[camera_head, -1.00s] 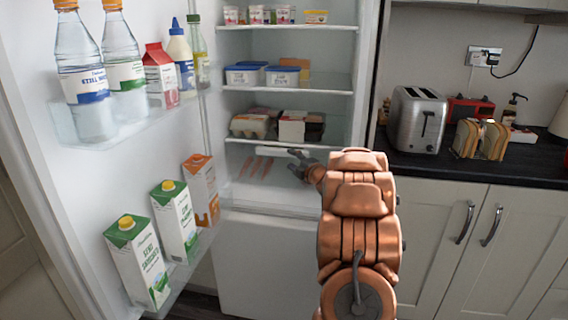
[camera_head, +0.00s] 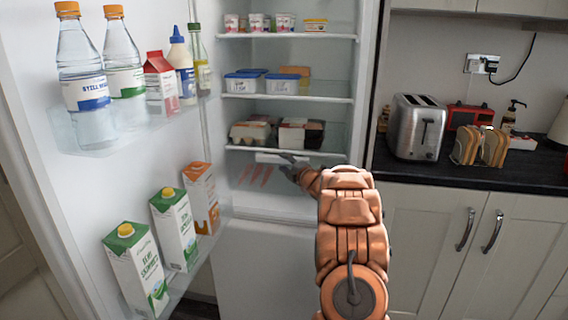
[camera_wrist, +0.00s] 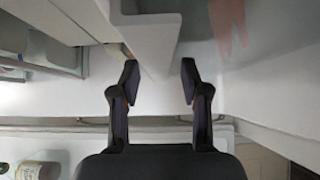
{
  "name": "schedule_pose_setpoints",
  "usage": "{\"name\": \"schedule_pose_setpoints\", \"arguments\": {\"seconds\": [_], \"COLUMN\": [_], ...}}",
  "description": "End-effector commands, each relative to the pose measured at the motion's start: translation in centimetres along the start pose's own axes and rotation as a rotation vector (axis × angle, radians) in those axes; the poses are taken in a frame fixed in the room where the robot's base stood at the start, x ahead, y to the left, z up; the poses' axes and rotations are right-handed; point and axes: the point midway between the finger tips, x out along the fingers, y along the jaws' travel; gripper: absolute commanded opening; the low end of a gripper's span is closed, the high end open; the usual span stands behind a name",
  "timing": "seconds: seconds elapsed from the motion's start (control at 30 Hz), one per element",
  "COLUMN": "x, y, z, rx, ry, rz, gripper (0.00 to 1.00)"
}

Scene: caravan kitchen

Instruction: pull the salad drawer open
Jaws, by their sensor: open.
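My gripper (camera_head: 288,165) is at the right part of that strip, and my arm covers the drawer's right side. In the wrist view my gripper (camera_wrist: 159,76) is open, with a finger on each side of the line of the white handle (camera_wrist: 150,38). The handle reaches down between the fingertips; I cannot tell whether they touch it.
The fridge door (camera_head: 40,100) stands open at left, with bottles and cartons (camera_head: 136,268) on its racks. A shelf with egg boxes (camera_head: 252,131) is just above the drawer. The worktop with a toaster (camera_head: 417,127) is at right.

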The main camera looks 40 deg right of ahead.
Motion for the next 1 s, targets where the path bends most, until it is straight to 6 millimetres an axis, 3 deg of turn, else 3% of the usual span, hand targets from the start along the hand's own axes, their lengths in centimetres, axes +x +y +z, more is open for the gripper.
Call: {"name": "schedule_pose_setpoints", "arguments": {"seconds": [0.37,0.8,1.0], "x": [0.68,0.66,0.65], "y": [-0.03,-0.1,-0.21], "z": [-0.06,-0.05,-0.06], "rx": [0.002,0.002,0.002], "ry": [0.001,0.001,0.001], "rz": [0.001,-0.001,-0.002], "gripper": [0.46,0.0,0.0]}}
